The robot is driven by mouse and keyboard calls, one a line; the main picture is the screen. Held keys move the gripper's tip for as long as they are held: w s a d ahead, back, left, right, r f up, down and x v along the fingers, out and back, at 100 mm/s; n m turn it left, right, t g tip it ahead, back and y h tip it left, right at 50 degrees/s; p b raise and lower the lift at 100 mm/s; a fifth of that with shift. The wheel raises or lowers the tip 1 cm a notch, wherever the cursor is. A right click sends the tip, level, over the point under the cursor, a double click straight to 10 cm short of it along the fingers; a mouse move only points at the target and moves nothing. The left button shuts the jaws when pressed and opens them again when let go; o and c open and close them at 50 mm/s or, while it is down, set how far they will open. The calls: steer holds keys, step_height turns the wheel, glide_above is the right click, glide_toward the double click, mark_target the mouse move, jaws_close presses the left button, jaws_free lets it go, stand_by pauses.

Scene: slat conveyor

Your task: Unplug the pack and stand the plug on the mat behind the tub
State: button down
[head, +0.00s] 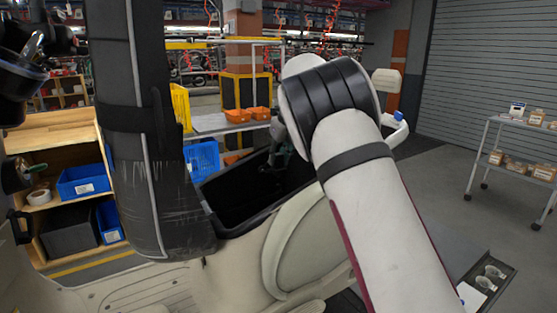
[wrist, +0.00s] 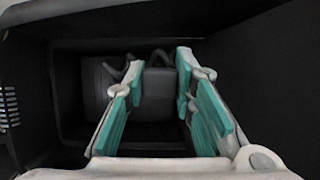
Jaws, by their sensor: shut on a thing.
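The black open tub (head: 225,218) sits in the cream scooter body, and its dark inside fills the wrist view (wrist: 70,150). My gripper (wrist: 163,72) reaches down into it, with teal pads either side of a dark grey block, seemingly the plug (wrist: 158,88). The jaws are shut on it. Thin dark cables loop close to the fingertips. A dark rounded body, probably the pack (wrist: 96,85), lies just left of the fingers. Whether the plug is still seated is too dark to tell. In the head view my arm hides most of the gripper. I cannot pick out the mat.
The tub walls stand close around my gripper. The dark scooter seat (head: 150,150) rises at the left. A blue crate (head: 202,158) and orange bins (head: 248,114) stand beyond the tub. A tray with clear bulbs (head: 490,275) is at the lower right. A cart (head: 510,125) stands far right.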

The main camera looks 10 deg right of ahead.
mark_target(278, 154)
steer(key=shift+r, duration=0.6)
steer(key=shift+r, duration=0.35)
steer(key=shift+r, duration=0.75)
step_height(278, 154, up, 12)
steer(key=p, duration=0.1)
stand_by(0.8)
steer(key=shift+f, duration=0.1)
